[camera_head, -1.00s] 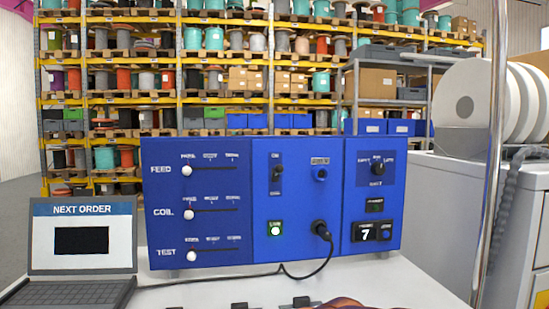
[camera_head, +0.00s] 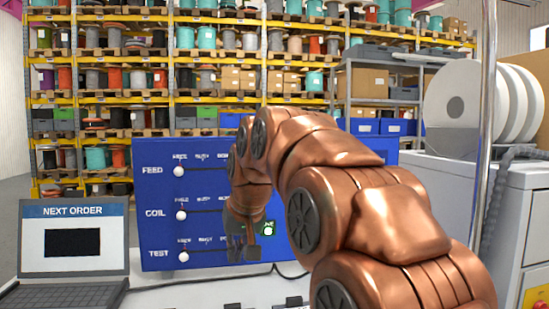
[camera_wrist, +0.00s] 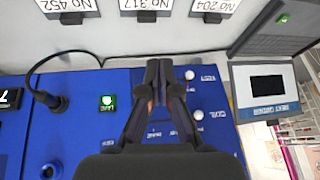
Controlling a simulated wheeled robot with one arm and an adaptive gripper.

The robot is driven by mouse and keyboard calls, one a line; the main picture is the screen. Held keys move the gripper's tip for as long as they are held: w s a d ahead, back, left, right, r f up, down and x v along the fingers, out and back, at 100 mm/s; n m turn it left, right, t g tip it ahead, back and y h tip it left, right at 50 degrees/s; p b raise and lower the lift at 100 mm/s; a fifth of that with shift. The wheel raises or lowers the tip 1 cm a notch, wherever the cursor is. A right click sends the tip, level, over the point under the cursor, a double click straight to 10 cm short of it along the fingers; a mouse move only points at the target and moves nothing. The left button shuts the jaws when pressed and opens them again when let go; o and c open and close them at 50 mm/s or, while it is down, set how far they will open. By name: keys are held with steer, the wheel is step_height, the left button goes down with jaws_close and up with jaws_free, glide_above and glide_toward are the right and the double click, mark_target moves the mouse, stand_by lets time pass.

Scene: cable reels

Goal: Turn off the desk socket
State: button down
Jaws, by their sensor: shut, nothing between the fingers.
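The blue control panel (camera_head: 150,235) stands on the desk, partly hidden by my copper arm. Its green lit LIVE lamp (camera_head: 268,230) shows beside my gripper (camera_head: 241,255). In the wrist view the same lamp (camera_wrist: 107,103) is left of my gripper (camera_wrist: 159,70). My gripper is shut and empty, in front of the panel between the lamp and the slider knobs (camera_wrist: 190,75). A black plug (camera_wrist: 48,99) sits in the panel's socket at the left of the wrist view. The panel's upper switch is hidden in both current views.
A laptop (camera_head: 72,245) reading NEXT ORDER stands left of the panel. A black cable (camera_head: 150,287) lies on the desk. Labelled plates (camera_wrist: 150,5) lie along the desk's front. A metal post (camera_head: 487,150) and white reels (camera_head: 470,105) are at right. Shelves stand behind.

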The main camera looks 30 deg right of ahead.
steer(key=w+d+r+m+t+h, duration=0.1)
steer(key=w+d+r+t+h, duration=0.1)
steer(key=d+r, duration=0.6)
steer(key=w+d+r+m+t+h, duration=0.2)
steer(key=w+d+r+t, duration=0.2)
steer(key=d+r, duration=0.5)
steer(key=shift+w+d+r, duration=0.3)
steer(key=shift+w+r, duration=0.1)
steer(key=shift+r, duration=3.55)
steer(key=p+x, duration=0.1)
steer(key=x, duration=0.9)
steer(key=shift+a, duration=0.15)
steer(key=shift+s+a+f, duration=0.1)
steer(key=shift+a+f, duration=0.1)
steer(key=shift+f, duration=0.65)
steer(key=shift+s+a+f, duration=0.1)
steer(key=shift+a+f, duration=0.1)
steer(key=shift+f, duration=0.65)
steer(key=shift+f, duration=0.1)
steer(key=shift+f, duration=0.15)
